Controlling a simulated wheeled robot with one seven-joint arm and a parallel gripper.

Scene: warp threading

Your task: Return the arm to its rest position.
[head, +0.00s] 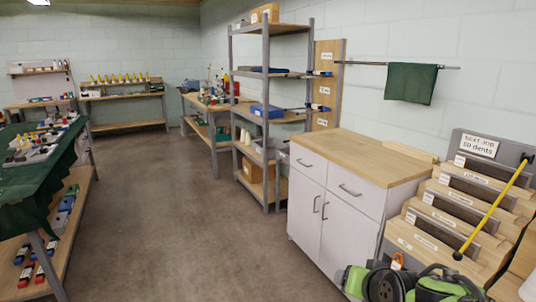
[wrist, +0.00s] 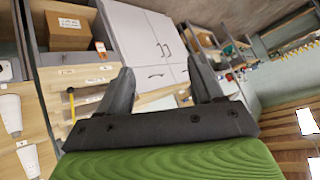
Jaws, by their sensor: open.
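My gripper (wrist: 162,65) shows in the wrist view with its two dark fingers spread wide. Nothing is between the fingers. Its dark palm and a green ribbed part of my arm fill the bottom of that view. In the head view, green and black parts of my arm (head: 412,284) sit folded low at the bottom right; I cannot make out the fingertips there. The white cabinet (head: 335,201) with a wooden top stands just beyond my arm. It also shows behind the fingers in the wrist view (wrist: 138,38), apparently at a distance.
A stepped wooden rack (head: 440,232) with a yellow rod (head: 495,207) stands close beside my arm at right. Tall shelves (head: 267,120) stand past the cabinet. A green-draped table (head: 30,190) is at left. The concrete floor (head: 175,220) between is clear.

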